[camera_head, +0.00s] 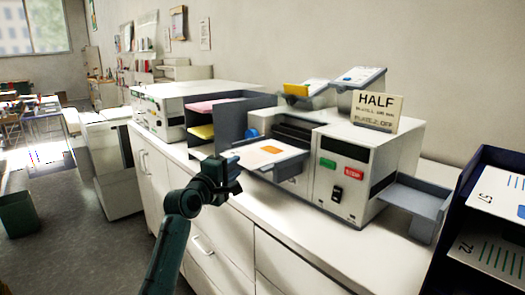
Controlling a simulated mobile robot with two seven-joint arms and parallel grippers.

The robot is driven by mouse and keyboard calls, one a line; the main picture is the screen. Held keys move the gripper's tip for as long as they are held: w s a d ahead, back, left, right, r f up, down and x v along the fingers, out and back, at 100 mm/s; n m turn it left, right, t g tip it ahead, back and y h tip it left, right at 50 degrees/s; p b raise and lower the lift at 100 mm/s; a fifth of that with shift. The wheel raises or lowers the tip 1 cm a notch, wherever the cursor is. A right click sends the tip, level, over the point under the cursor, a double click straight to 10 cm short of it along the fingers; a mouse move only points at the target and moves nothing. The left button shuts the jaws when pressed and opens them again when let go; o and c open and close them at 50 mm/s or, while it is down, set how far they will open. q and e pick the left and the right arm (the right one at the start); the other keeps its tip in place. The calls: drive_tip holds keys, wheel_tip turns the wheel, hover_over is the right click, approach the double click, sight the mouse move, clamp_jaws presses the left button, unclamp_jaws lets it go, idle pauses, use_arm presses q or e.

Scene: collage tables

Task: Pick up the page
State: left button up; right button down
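A white page (268,152) with an orange patch lies on the grey feed tray (288,172) on the left side of a boxy white machine (343,178). My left gripper (236,174), dark green and black, is at the tray's outer left end, close to the page's near left edge. I cannot tell whether its fingers touch the page or tray, or how far apart they are. My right gripper is not in view.
A sign reading HALF (377,110) stands on the machine. A grey output tray (415,203) juts out on its right. A dark rack (480,190) holds printed sheets at far right. An organizer (230,118) with pink and yellow paper stands behind. The white counter front (290,225) is clear.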

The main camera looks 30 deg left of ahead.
use_arm(q)
drive_tip(key=shift+w, duration=1)
clamp_jaws()
